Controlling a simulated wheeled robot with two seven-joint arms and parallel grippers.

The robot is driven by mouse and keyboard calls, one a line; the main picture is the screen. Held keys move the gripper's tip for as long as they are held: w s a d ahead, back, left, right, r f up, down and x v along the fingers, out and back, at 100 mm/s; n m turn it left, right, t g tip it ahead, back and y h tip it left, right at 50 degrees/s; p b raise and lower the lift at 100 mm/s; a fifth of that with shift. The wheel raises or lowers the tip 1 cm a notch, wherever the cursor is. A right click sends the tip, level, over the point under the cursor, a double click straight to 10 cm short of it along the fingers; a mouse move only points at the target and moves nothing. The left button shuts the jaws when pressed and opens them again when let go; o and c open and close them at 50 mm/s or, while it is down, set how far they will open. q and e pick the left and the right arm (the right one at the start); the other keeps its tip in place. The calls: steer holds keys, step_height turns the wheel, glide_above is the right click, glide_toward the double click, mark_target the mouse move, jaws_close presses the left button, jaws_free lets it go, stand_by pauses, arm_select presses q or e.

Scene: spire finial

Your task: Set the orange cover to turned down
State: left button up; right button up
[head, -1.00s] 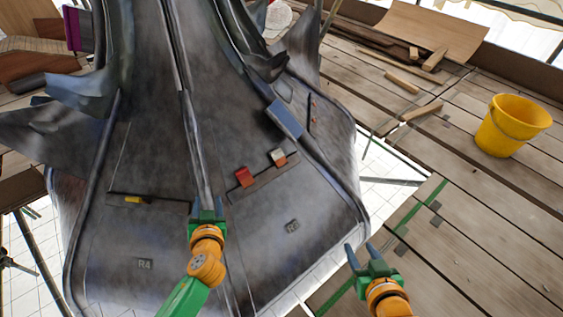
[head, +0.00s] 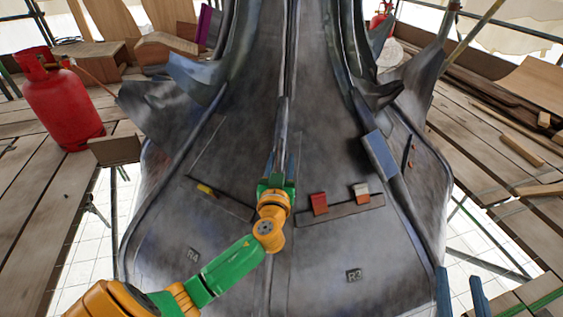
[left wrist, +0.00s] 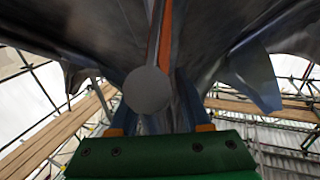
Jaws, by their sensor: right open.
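A red-orange cover (head: 319,204) sits on a dark strip on the spire's grey metal skin (head: 335,240), right of the central ridge. Beside it is a smaller flap (head: 361,193), pale on top and orange below. I cannot tell for sure which is the orange cover, nor its exact tilt. My left gripper (head: 278,166) is open at the central ridge, left of both flaps; contact with the ridge is unclear. In the left wrist view its blue fingers (left wrist: 158,112) stand apart, with a grey disc (left wrist: 147,90) between them. My right gripper (head: 461,285) is open and empty at the lower right, mostly out of frame.
A yellow piece (head: 205,189) sits in a slot on the left panel. A blue block (head: 380,153) sticks out at the right rib. A red gas cylinder (head: 62,98) stands on planks at left. Loose timber (head: 522,150) lies at right.

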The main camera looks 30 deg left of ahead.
arm_select(q)
jaws_close()
steer(key=shift+d, duration=0.1)
stand_by(1.1)
